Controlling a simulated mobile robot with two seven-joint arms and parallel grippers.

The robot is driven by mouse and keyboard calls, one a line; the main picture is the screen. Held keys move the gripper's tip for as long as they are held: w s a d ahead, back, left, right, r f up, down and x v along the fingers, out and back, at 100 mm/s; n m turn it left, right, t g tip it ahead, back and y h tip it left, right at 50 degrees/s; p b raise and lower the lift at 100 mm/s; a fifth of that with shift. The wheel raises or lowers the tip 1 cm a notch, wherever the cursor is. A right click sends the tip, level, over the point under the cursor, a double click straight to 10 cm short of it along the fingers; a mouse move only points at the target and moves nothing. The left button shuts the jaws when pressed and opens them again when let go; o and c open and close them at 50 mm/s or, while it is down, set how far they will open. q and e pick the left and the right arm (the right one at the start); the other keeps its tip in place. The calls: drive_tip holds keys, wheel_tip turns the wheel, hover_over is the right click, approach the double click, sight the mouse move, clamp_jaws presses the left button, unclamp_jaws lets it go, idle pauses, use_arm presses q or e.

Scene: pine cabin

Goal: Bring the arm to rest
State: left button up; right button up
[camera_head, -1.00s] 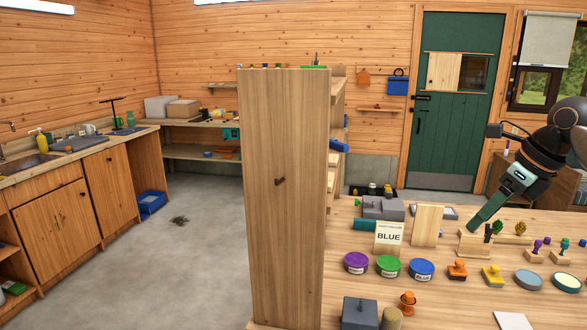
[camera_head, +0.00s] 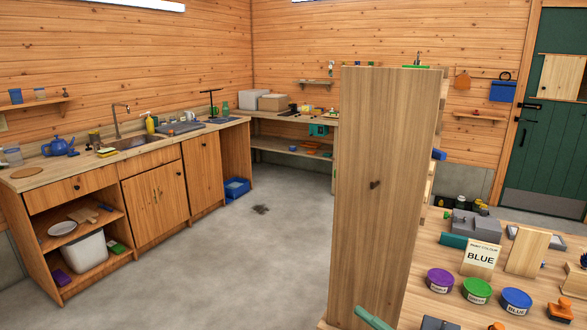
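Only a small teal piece, which looks like the fingertip end of my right gripper (camera_head: 372,318), shows at the bottom edge, in front of the foot of the tall wooden panel (camera_head: 377,190). The rest of that arm is out of the picture, so I cannot tell whether the gripper is open or shut, and nothing held is visible. My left gripper is not in view.
The wooden table right of the panel holds purple (camera_head: 440,280), green (camera_head: 477,290) and blue (camera_head: 516,300) tins and a BLUE card (camera_head: 481,258). A sink counter (camera_head: 105,165) stands at left. The grey floor (camera_head: 230,265) between is largely clear.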

drive_tip(key=s+d+f+m+g+h, duration=0.2)
drive_tip(key=s+f+m+h, duration=0.4)
drive_tip(key=s+f+m, duration=0.4)
drive_tip(key=s+d+f+m+g+h, duration=0.2)
drive_tip(key=s+f+m+h, duration=0.4)
drive_tip(key=s+f+m, duration=0.4)
wheel_tip(320, 180, down, 7)
drive_tip(key=shift+d+r+m, duration=0.15)
drive_tip(key=shift+d+m, duration=0.05)
drive_tip(key=shift+m, duration=0.4)
